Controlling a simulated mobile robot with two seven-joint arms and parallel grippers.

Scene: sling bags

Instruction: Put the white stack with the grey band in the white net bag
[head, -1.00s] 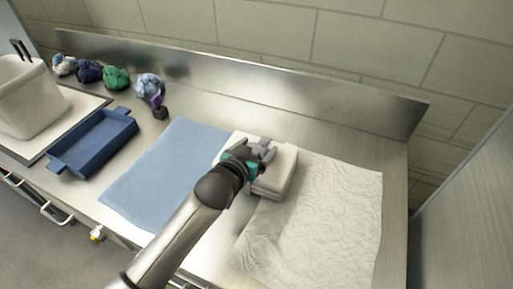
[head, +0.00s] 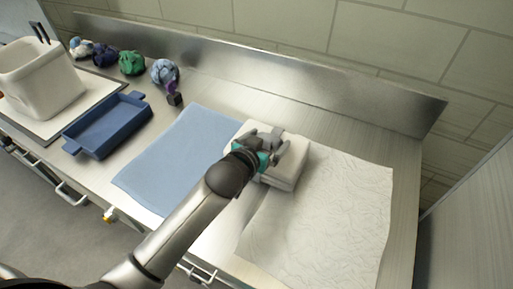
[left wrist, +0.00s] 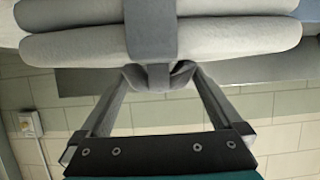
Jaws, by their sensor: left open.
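The white stack (head: 293,165) lies near the middle of the counter, with a grey band (head: 277,131) around it. It fills the top of the left wrist view (left wrist: 235,38), where the band (left wrist: 150,30) runs down its middle. My left gripper (head: 270,148) is open at the stack. In the wrist view its fingertips (left wrist: 158,77) are close to the band, with a dark grey piece between them; contact is unclear. A white open-topped container (head: 45,82) with dark handles stands at far left; I cannot tell whether it is the net bag. My right gripper is not in view.
A blue tray (head: 108,127) is beside the container. A blue cloth (head: 180,160) and a white textured sheet (head: 335,215) lie either side of the stack. Several coloured bundles (head: 131,62) and a small dark block (head: 175,99) sit behind. A metal backsplash (head: 300,77) closes the back.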

